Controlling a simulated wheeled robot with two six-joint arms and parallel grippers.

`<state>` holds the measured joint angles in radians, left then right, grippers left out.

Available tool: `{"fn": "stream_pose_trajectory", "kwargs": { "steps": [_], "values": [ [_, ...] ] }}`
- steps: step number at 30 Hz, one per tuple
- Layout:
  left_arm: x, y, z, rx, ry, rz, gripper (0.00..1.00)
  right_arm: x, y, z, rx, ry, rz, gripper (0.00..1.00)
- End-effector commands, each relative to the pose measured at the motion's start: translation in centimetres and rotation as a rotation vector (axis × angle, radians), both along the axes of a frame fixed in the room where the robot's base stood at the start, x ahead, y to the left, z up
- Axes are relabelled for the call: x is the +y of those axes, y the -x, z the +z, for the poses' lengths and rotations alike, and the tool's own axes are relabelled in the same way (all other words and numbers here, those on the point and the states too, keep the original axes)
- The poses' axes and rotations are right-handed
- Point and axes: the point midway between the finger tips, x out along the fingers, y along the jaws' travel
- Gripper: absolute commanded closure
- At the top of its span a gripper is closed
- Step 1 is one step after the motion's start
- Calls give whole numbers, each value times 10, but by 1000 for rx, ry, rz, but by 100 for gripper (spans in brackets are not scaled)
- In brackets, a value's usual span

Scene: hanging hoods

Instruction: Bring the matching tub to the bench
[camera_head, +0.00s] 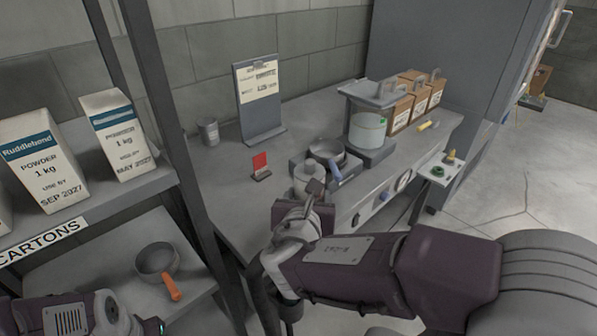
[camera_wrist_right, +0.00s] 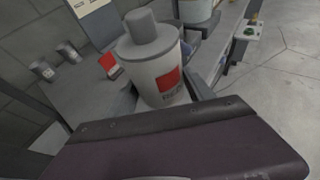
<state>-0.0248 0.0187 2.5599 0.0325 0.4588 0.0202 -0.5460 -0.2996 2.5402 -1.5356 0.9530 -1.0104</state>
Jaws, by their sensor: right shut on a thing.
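A pale grey tub (camera_wrist_right: 155,65) with a knobbed lid and a red square on its label fills the middle of the right wrist view. In the head view the tub (camera_head: 307,177) shows in part at the bench's near edge, partly hidden by my right gripper (camera_head: 303,208). That gripper is shut on the tub. I cannot tell whether the tub touches the bench (camera_head: 225,205). A red card (camera_head: 261,165) stands on the bench to the left of the tub; it also shows in the wrist view (camera_wrist_right: 108,65). Part of my left arm shows at bottom left; its fingers are not clear.
A notice stand (camera_head: 262,105), a grey can (camera_head: 208,131) and a pan (camera_head: 330,150) are on the bench. A clear vessel (camera_head: 367,128) and brown boxes (camera_head: 400,108) stand at the right. A shelf with cartons (camera_head: 117,135) and a pan with an orange handle (camera_head: 157,260) is at left.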

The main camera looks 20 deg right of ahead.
Motion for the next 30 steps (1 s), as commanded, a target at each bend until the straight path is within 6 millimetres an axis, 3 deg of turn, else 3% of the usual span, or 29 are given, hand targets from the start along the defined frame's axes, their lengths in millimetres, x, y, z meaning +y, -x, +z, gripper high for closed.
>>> {"fn": "stream_pose_trajectory", "kwargs": {
  "steps": [3, 15, 24, 30],
  "values": [
    [0, 0, -24, 0, 0, 0, 64, 19, -14, -23, 2, 1, 5, 64],
    [0, 0, -45, 0, 0, 0, 64, 80, -61, -63, 1, 2, 1, 64],
    [0, 0, -48, 0, 0, 0, 64, 91, -70, -71, 0, 0, 1, 64],
    [0, 0, -71, 0, 0, 0, 64, 90, -70, -108, 2, 2, 0, 64]
  ]
}}
